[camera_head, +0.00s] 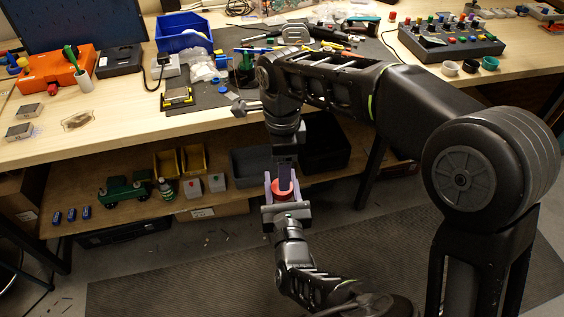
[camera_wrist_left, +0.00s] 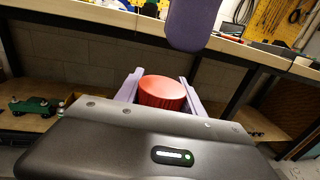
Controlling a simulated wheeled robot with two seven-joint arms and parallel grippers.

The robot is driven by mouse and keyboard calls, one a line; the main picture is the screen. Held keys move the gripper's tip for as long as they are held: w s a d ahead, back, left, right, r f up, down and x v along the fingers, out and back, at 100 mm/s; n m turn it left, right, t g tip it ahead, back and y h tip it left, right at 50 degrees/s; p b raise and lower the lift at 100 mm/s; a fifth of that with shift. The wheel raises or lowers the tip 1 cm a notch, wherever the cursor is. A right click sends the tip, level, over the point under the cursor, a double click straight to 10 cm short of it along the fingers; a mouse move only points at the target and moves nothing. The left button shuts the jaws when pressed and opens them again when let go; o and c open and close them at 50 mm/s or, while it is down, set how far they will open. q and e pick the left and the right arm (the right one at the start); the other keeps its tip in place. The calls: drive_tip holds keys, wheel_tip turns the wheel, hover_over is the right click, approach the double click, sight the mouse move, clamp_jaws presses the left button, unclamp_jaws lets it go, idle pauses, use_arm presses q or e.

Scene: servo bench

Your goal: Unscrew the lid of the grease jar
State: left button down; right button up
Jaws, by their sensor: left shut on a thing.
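A red, round piece with a ribbed side (camera_wrist_left: 162,92) looks like the grease jar's lid. It also shows in the head view (camera_head: 291,197). My left gripper (camera_head: 282,190), low in front of the bench, is shut on it with one pale lilac finger on each side. In the left wrist view the left gripper (camera_wrist_left: 158,90) hides whatever is below the red piece, so I cannot see a jar body. My right gripper (camera_head: 285,182) points down from above, close over the red piece. In the left wrist view its finger (camera_wrist_left: 192,25) appears above and behind the red piece, with a visible gap.
The bench top (camera_head: 125,120) behind is crowded with tools, a blue bin (camera_head: 183,32) and a control box (camera_head: 450,38). The lower shelf (camera_head: 120,222) holds a green toy truck (camera_head: 125,190), a bottle (camera_head: 166,189) and small bins. The floor mat is clear.

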sight(282, 198)
drive_tip(key=r+m, duration=0.1)
drive_tip(key=m, duration=0.1)
drive_tip(key=shift+r+m, duration=0.35)
drive_tip(key=shift+m, duration=0.05)
drive_tip(key=shift+f, duration=0.1)
drive_tip(key=shift+f, duration=3.95)
drive_tip(key=shift+c, duration=0.2)
clamp_jaws()
drive_tip(key=n, duration=0.4)
drive_tip(key=shift+n, duration=0.3)
drive_tip(key=shift+r, duration=0.1)
